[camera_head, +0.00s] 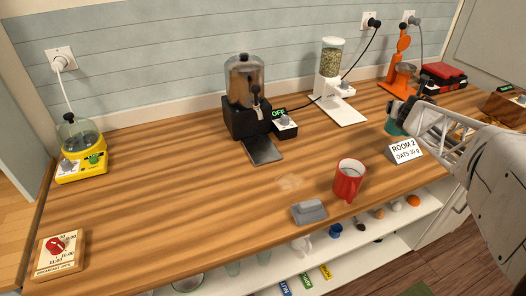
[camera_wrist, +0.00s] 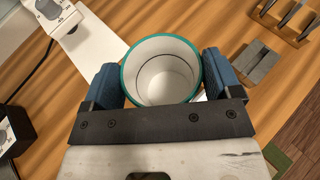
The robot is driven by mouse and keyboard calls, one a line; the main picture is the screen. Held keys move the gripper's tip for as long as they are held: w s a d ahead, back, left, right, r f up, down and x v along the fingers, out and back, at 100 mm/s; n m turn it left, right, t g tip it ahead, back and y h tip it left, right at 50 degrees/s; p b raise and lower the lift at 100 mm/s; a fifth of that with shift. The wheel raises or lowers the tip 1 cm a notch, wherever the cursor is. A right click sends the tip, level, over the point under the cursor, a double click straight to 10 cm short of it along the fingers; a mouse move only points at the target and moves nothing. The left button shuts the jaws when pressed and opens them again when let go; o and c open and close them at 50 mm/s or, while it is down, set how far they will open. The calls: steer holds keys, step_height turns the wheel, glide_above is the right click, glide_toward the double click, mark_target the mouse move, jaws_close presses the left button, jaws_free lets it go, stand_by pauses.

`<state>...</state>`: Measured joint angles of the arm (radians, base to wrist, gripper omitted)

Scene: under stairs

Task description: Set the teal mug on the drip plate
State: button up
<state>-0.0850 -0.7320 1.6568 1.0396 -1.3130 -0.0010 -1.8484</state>
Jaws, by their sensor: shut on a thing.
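The teal mug (camera_head: 392,127) is at the right of the counter, partly hidden by my gripper and the room card. In the wrist view the mug (camera_wrist: 163,72) shows a teal rim and an empty white inside. My gripper (camera_wrist: 161,82) is shut on it, one blue finger on each side; the gripper (camera_head: 402,114) also shows in the head view. I cannot tell whether the mug's base touches the counter. The dark drip plate (camera_head: 264,150) lies bare in front of the black drink dispenser (camera_head: 245,95), well left of the mug.
The white grain dispenser (camera_head: 333,75) stands between the drink dispenser and my arm. A red mug (camera_head: 349,180), grey lidded block (camera_head: 309,212) and room card (camera_head: 404,151) are near the front edge. The counter left of the drip plate (camera_head: 165,180) is clear.

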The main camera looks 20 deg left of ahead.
steer(key=shift+s+a+n+y, duration=0.2)
steer(key=shift+a+n+y, duration=0.2)
steer(key=shift+a+y, duration=0.1)
steer(key=shift+s+a+n+y, duration=0.15)
steer(key=shift+a+n+y, duration=0.25)
steer(key=shift+a, duration=0.1)
steer(key=s+a+f+n+g+y, duration=0.1)
steer(key=s+a+n+g+y, duration=0.2)
steer(key=s+a, duration=0.5)
steer(key=s+a+f+n+g+y, duration=0.1)
steer(key=s+a+n+g+y, duration=0.3)
steer(key=s, duration=1)
steer(key=s+a+f+n+g+y, duration=0.1)
steer(key=s+a+n+g+y, duration=0.2)
steer(key=s+a, duration=0.9)
steer(key=n+g, duration=0.1)
steer(key=n, duration=0.2)
steer(key=shift+a+f+n+g, duration=0.25)
steer(key=shift+f+n+g, duration=0.05)
steer(key=shift+f+n, duration=0.1)
steer(key=w+a, duration=1)
